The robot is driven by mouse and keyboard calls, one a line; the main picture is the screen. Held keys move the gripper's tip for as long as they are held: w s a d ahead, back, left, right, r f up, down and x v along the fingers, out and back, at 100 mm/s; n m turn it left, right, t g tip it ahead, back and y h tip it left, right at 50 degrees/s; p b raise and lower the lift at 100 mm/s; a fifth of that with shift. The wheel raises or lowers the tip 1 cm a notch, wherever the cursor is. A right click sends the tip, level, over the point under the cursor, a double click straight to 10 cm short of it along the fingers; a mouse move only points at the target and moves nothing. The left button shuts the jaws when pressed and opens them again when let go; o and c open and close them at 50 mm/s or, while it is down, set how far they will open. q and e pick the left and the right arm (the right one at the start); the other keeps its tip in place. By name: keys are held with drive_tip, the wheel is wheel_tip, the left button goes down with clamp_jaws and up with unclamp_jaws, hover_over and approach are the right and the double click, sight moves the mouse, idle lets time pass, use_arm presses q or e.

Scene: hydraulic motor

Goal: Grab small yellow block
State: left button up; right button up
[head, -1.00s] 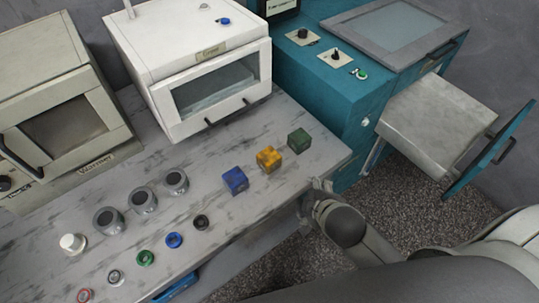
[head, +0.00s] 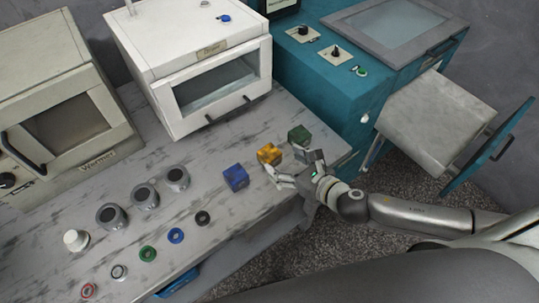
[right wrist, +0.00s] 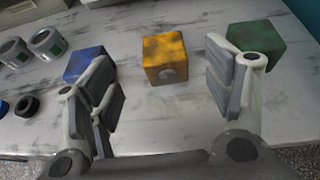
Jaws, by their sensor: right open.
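The small yellow block (head: 268,154) sits on the marbled table between a blue block (head: 235,177) and a green block (head: 299,135). My right gripper (head: 290,166) is open at the table's front right, just in front of the yellow block. In the right wrist view the yellow block (right wrist: 165,57) stands ahead, between the two open fingers (right wrist: 165,95) and beyond their tips. The blue block (right wrist: 88,63) is partly behind the left finger, and the green block (right wrist: 257,45) partly behind the right finger. My left gripper is not in view.
Several grey cylinders (head: 145,195) and coloured rings (head: 147,254) lie on the table (head: 215,222) to the left. A white oven-like box (head: 210,90) stands behind. A teal cabinet with an open drawer (head: 440,110) is at the right.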

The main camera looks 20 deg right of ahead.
sight(271, 153)
drive_tip(key=shift+f+p+x, duration=0.15)
drive_tip(key=shift+p+x, duration=0.15)
drive_tip(key=shift+x, duration=1.75)
drive_tip(key=shift+f+p+x, duration=0.1)
drive_tip(key=shift+p+x, duration=0.2)
drive_tip(key=shift+x, duration=1.7)
drive_tip(key=shift+d, duration=0.25)
drive_tip(key=shift+r, duration=0.1)
drive_tip(key=c, duration=1.4)
